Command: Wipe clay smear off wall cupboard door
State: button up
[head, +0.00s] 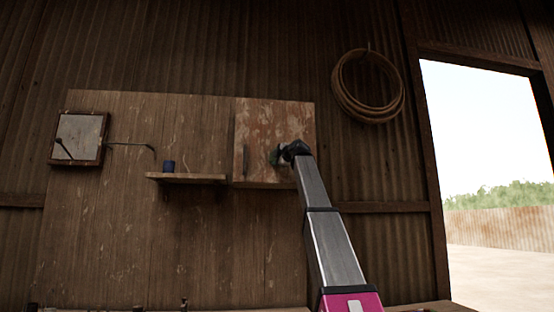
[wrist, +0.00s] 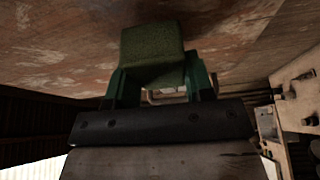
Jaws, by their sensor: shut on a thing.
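The wall cupboard door (head: 274,125) is a worn, reddish-brown panel with pale patches, at the right end of the wooden backboard. Its surface fills the top of the wrist view (wrist: 60,45). Which patch is the clay smear, I cannot tell. My gripper (head: 281,155) is at the door's lower right part. In the wrist view my gripper (wrist: 160,85) is shut on a green sponge-like block (wrist: 152,45). The block is at or very near the door surface; I cannot tell whether it touches.
A dark vertical handle (head: 245,160) is on the door's left side. A shelf (head: 187,178) with a blue cup (head: 169,167) is to the left. A coiled hose (head: 368,88) hangs at right, beside an open doorway (head: 490,140). A framed box (head: 78,138) hangs far left.

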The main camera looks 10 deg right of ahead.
jog(key=shift+w, duration=0.7)
jog(key=shift+d, duration=0.1)
jog(key=d, duration=1.1)
jog(key=shift+d, duration=0.4)
dwell(0.7)
